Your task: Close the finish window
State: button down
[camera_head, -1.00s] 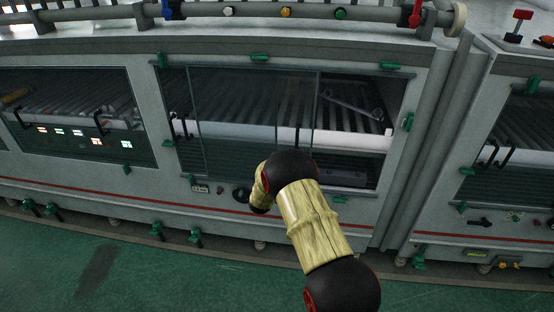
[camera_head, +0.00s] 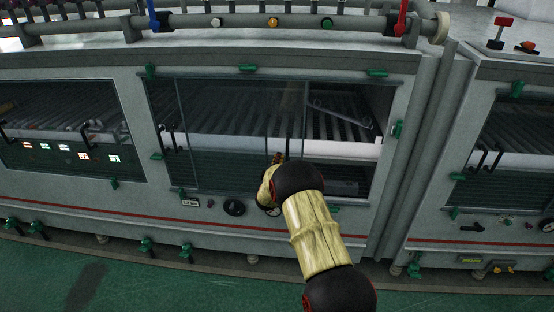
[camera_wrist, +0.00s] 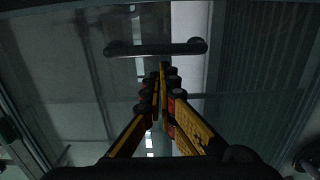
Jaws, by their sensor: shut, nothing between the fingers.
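The window (camera_head: 230,110) in the middle machine has glass panes over its left and middle parts and an uncovered gap at the right, where rollers and a metal tool show. A dark bar handle (camera_wrist: 155,48) is in front of the glass in the wrist view. My gripper (camera_wrist: 163,68) is shut and empty, its fingertips just beside the middle of that bar. I cannot tell whether they touch it. In the head view my gripper (camera_head: 278,157) is in front of the lower middle of the window, partly hidden by my wrist.
Green clips (camera_head: 248,68) sit around the window frame. A black knob (camera_head: 234,208) is below it. Another windowed machine part (camera_head: 515,140) stands at the right, and a lit window (camera_head: 65,130) is at the left. The green floor (camera_head: 180,285) in front is clear.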

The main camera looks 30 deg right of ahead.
jog(key=s+d+b, duration=0.3)
jog(key=s+d, duration=0.7)
jog(key=d, duration=0.5)
jog(key=s+d+b, duration=0.4)
jog(key=s+d, duration=0.7)
jog(key=d, duration=0.5)
jog(key=shift+d, duration=0.1)
